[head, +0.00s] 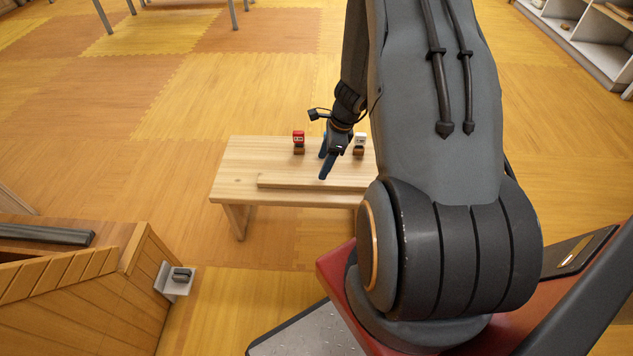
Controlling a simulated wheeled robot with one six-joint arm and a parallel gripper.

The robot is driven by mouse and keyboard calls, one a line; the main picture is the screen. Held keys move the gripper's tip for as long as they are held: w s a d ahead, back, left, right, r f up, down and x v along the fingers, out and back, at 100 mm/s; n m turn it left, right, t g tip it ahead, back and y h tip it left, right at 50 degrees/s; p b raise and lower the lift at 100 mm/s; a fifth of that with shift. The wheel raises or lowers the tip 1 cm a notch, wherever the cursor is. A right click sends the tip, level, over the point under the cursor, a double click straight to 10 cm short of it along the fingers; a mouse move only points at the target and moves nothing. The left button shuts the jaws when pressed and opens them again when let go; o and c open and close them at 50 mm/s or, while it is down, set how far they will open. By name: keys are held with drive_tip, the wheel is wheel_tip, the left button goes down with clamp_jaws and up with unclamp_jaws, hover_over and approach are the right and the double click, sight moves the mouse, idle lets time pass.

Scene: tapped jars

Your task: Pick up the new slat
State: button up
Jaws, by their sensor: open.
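A long pale wooden slat (285,181) lies flat along the near side of a low wooden bench (236,160). It is the only loose slat I see on the bench, and I take it for the new slat. Its right part is hidden behind my arm. My gripper (325,168) is open and points down over the bench, close to the slat. I cannot tell whether the fingers touch the slat or hover just above it. Nothing shows between the fingers.
A red-topped jar (298,139) and a white-topped jar (360,142) stand behind the slat. A blue item (323,146) is partly hidden behind my gripper. A slatted wooden structure (85,290) stands at lower left, with a small bracket (178,281) on its side.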

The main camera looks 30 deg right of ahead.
sight(317, 180)
wheel_tip(317, 180, down, 3)
drive_tip(key=shift+d+r+m, duration=0.1)
drive_tip(key=shift+d+m, duration=0.05)
drive_tip(key=shift+m, duration=0.15)
drive_tip(key=b+x, duration=0.1)
drive_tip(key=x, duration=0.5)
drive_tip(key=shift+w+r+b, duration=0.15)
drive_tip(key=shift+w+b, duration=0.1)
drive_tip(key=shift+b, duration=0.15)
drive_tip(key=c, duration=1.3)
